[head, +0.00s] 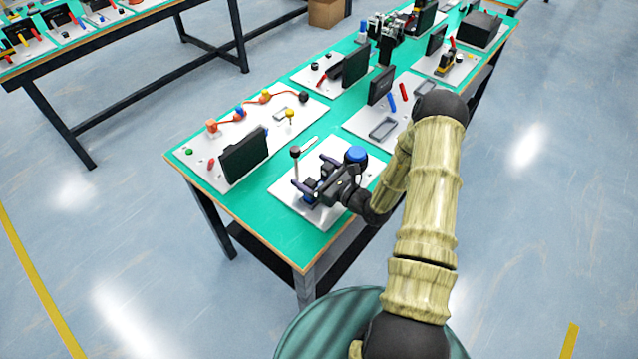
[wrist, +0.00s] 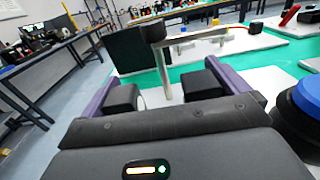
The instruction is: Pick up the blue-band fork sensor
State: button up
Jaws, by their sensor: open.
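My gripper (head: 309,173) is open above the front white plate, its two purple-sided fingers spread apart. In the wrist view, a pale upright post (wrist: 163,75) with a dark brown top stands in line with the gap between the black finger pads (wrist: 162,92). The same post shows in the head view (head: 296,166), beside the fingertips. A small dark blue part (head: 309,198) sits low on the plate, partly hidden by my gripper. It may be the blue-band fork sensor; I cannot tell clearly. Nothing is held.
A large blue button (head: 355,154) stands close to the right of my gripper and in the wrist view (wrist: 308,97). A black panel (head: 244,155) stands upright on the neighbouring plate. The white plate (head: 325,218) lies near the green table's front corner. More fixtures stand farther back.

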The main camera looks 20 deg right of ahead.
jog(key=c, duration=0.8)
jog(key=shift+o, duration=0.2)
jog(key=shift+r, duration=0.1)
notch_tip(320, 180, up, 10)
jog(key=shift+b, duration=0.4)
